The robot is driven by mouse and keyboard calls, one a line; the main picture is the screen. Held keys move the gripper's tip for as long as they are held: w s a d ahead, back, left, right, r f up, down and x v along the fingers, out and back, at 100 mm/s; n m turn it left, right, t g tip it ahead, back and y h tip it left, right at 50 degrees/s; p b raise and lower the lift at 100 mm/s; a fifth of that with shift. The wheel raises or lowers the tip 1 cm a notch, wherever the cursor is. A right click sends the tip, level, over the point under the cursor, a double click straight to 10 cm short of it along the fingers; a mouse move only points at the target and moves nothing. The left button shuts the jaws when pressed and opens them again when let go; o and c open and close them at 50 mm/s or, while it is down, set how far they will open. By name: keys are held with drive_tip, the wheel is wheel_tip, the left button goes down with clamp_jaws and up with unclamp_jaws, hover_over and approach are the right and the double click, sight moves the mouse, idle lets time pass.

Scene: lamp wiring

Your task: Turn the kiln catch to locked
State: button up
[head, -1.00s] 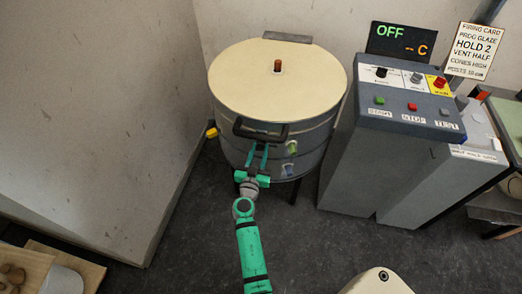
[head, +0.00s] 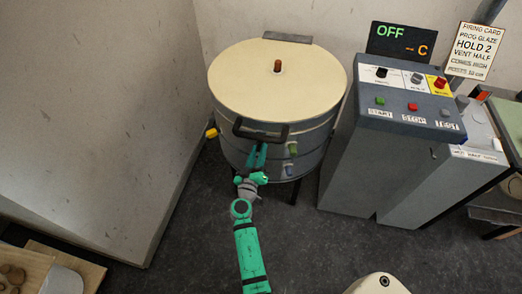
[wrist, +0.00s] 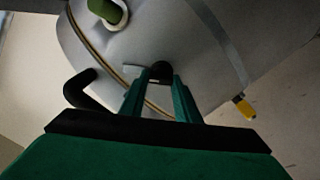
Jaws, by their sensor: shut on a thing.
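The kiln (head: 240,110) is a round grey drum with a cream lid (head: 250,75), which lies down on it. A black bar handle (head: 260,132) sticks out at the lid's front. My gripper (head: 257,148) is just below that handle, at the kiln's front wall. In the wrist view my gripper (wrist: 158,80) is shut on the kiln catch (wrist: 160,69), a small dark piece near the brass-coloured seam. A pale flat strip shows beside it. The fingers hide part of the catch, and I cannot tell its setting. The handle hides it in the head view.
Green (head: 293,148) and blue (head: 289,169) plugs sit on the kiln's front, right of my gripper. A yellow piece (head: 211,133) juts out at its left. A grey control cabinet (head: 375,150) stands at the right. The floor in front is clear.

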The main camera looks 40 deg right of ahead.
drive_tip(key=n, duration=0.5)
drive_tip(key=shift+w+a+f+n, duration=0.1)
drive_tip(key=shift+a+n, duration=0.05)
drive_tip(key=shift+n, duration=0.25)
drive_tip(key=n, duration=0.4)
drive_tip(key=shift+a+f+n, duration=0.1)
drive_tip(key=shift+f+n, duration=0.05)
drive_tip(key=shift+n, duration=0.25)
drive_tip(key=o, duration=1)
drive_tip(key=shift+o, duration=0.2)
